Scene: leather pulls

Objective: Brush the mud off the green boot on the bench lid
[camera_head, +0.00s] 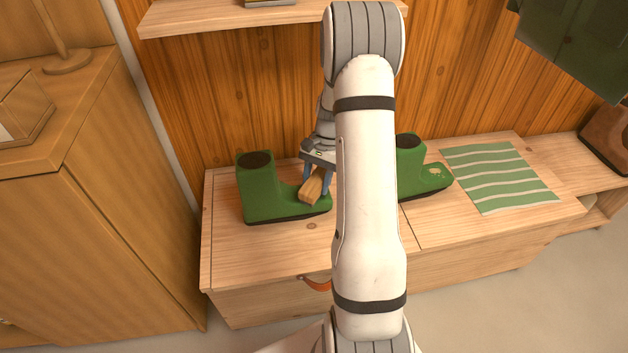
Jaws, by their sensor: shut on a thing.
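Two green boots stand upright on the light wood bench lid (280,240). The left boot (258,190) has its toe pointing right, and no mud shows on its visible part. The right boot (411,165) has a pale tan mud patch (436,171) on its toe; my arm hides its left side. My gripper (315,190) is shut on a wooden brush (312,187). The brush is at the left boot's toe, over or against it; I cannot tell if it touches. The bristles are hidden.
A green striped cloth (498,176) lies on the lid at right. An orange-brown leather pull (316,284) is on the bench front. A wooden cabinet (85,200) stands at left, a shelf (215,18) hangs above, and green fabric (575,45) hangs upper right.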

